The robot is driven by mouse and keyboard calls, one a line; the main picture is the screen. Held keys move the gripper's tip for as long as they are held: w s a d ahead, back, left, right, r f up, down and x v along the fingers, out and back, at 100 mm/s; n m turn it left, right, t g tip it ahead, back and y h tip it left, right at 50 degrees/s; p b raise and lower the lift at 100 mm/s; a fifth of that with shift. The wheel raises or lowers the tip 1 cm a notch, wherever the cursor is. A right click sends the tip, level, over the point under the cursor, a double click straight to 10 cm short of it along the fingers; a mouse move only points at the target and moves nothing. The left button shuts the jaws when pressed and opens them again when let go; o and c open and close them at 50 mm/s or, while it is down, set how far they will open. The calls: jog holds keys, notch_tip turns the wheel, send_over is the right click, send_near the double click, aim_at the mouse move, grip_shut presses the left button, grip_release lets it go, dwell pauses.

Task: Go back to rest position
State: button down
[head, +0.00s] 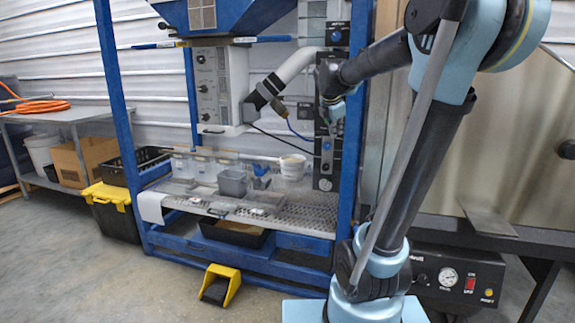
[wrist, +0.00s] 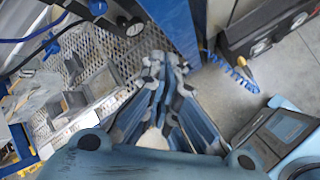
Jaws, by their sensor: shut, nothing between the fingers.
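My gripper (wrist: 165,65) points down in the wrist view, its fingers together with nothing between them. In the head view my gripper (head: 331,122) hangs at the end of my bent arm, in front of the right side of the blue frame (head: 117,100). It is above and to the right of the grey bin (head: 233,183) and the white tub (head: 293,167) on the perforated shelf (head: 300,213). In the wrist view the shelf (wrist: 90,50) lies to the left of the fingers, and a blue post (wrist: 172,25) stands just beyond them.
A blue hopper (head: 225,14) and a grey control box (head: 218,85) are above the shelf. A yellow pedal (head: 220,285) and a black bin with a yellow lid (head: 112,208) are on the floor. A coiled blue hose (wrist: 235,72) hangs right of the post. Open floor lies at the front left.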

jog(key=s+f+m+g+y, duration=0.1)
jog(key=s+f+m+g, duration=0.1)
jog(key=s+f+m, duration=0.9)
jog(key=s+f+m+g+y, duration=0.1)
jog(key=s+f+m, duration=1)
jog(key=s, duration=1.1)
notch_tip(320, 180, down, 3)
jog(key=shift+s+r+g+y, duration=0.2)
jog(key=shift+s+g+y, duration=0.2)
jog(key=shift+g, duration=0.2)
jog(key=shift+w, duration=0.1)
jog(key=shift+w+f, duration=0.2)
jog(key=shift+w, duration=0.25)
